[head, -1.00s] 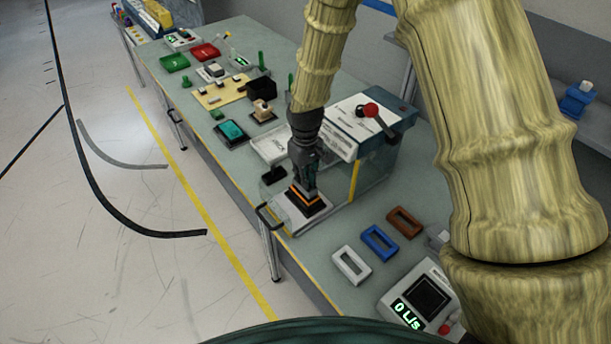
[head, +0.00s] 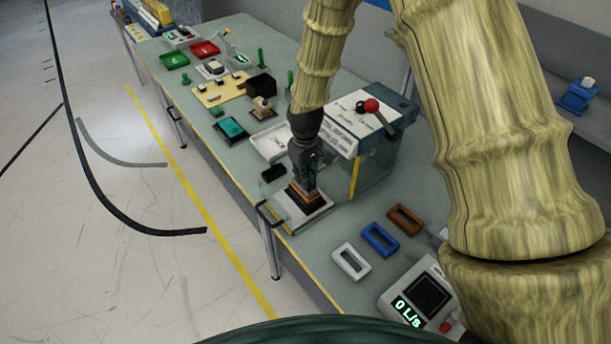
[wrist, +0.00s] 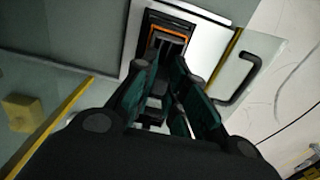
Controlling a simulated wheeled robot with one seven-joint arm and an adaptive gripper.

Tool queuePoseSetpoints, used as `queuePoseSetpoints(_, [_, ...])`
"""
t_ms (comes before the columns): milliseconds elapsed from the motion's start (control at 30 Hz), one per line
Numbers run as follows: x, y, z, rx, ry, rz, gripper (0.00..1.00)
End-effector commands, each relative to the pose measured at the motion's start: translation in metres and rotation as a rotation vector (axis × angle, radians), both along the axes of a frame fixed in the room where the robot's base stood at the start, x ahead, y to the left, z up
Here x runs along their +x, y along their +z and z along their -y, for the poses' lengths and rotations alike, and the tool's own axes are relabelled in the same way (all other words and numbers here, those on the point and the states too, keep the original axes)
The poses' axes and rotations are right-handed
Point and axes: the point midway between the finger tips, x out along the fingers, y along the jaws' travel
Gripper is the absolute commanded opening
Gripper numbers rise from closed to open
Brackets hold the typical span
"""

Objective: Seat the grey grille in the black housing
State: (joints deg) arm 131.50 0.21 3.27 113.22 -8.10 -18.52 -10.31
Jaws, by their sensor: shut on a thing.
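My gripper (head: 309,187) is shut on the grey grille and points down over the white plate near the table's front edge. The wrist view shows my fingers (wrist: 168,66) closed around the grille (wrist: 171,39), a small dark grey ribbed piece. An orange rim (wrist: 176,29) shows just beyond it. The black housing (wrist: 151,22) surrounds that rim and sits on the white plate (wrist: 137,45). The fingers hide part of the grille and housing. I cannot tell whether the grille is fully down in the housing.
A clear-sided box with a red-knobbed lever (head: 371,105) stands behind my gripper. A black handle (head: 266,213) is at the front edge. White (head: 340,262), blue (head: 380,240) and brown (head: 405,218) frames lie to the right. A small black block (head: 273,173) lies left.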

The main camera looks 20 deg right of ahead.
Motion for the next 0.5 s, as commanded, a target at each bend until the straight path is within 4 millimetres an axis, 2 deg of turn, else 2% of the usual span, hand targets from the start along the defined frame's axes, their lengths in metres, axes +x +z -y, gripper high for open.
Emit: queuePoseSetpoints(500, [-0.0001, -0.0105, 0.0, 0.0, 0.0, 0.0, 0.0])
